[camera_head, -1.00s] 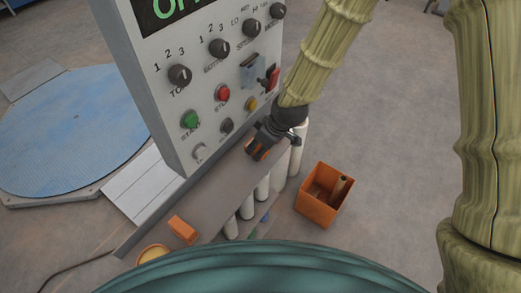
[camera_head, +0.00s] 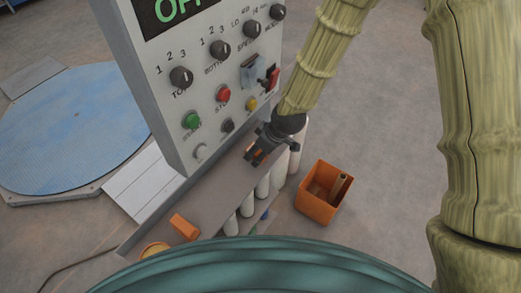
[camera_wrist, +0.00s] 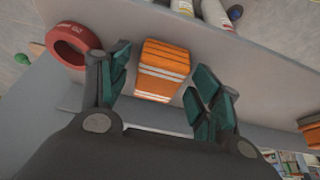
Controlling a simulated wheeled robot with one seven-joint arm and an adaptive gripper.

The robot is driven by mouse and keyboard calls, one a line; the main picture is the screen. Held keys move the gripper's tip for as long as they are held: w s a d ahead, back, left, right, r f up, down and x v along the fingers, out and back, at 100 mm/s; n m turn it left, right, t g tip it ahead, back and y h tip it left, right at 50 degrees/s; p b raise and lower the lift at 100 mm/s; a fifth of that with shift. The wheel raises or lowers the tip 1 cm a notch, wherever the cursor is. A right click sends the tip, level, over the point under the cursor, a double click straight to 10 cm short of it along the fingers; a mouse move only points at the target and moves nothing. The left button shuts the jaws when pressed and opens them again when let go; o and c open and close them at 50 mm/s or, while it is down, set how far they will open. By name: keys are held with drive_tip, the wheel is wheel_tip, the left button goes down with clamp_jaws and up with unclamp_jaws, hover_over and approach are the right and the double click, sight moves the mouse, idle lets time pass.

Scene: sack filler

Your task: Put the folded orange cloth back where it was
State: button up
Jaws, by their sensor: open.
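My gripper (camera_head: 254,158) is open over the right part of the grey shelf below the control panel. In the wrist view, the orange block-shaped thing with pale stripes, which looks like the folded orange cloth (camera_wrist: 163,70), lies on the shelf (camera_wrist: 225,75) between and just beyond my open fingers (camera_wrist: 158,85). I see a gap beside the fingers, and the cloth is not clamped. In the head view my gripper mostly hides it; only a bit of orange shows at the fingers.
The control panel (camera_head: 207,130) rises behind the shelf. A red ring (camera_wrist: 73,45) lies left of my fingers. Pale cylinders (camera_head: 263,185) stand under the shelf edge; an orange bin (camera_head: 318,207) is on the floor.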

drive_tip(key=shift+r, duration=0.1)
drive_tip(key=b+v, duration=0.2)
drive_tip(key=v, duration=0.9)
drive_tip(key=shift+r, duration=0.35)
drive_tip(key=shift+d, duration=0.15)
drive_tip(key=s+d+f+m+g, duration=0.1)
drive_tip(key=s+d+f+m, duration=0.15)
drive_tip(key=f, duration=0.45)
drive_tip(key=s+d+f+m, duration=0.2)
drive_tip(key=s+f, duration=0.1)
drive_tip(key=f, duration=0.3)
drive_tip(key=s+d+f+m+g+h, duration=0.1)
drive_tip(key=s+d+f+m+h, duration=0.1)
drive_tip(key=s+d+f, duration=0.5)
drive_tip(key=s+d+f+m+h, duration=0.1)
drive_tip(key=s+d+f+m, duration=0.3)
drive_tip(key=s+d+f, duration=0.3)
drive_tip(key=s+f, duration=0.5)
drive_tip(key=s, duration=0.2)
drive_tip(key=shift+s+m+g+h, duration=0.25)
drive_tip(key=shift+m+g+h, duration=0.1)
drive_tip(key=shift+g+h, duration=0.05)
drive_tip(key=shift+d+f, duration=0.1)
drive_tip(key=shift+d, duration=0.05)
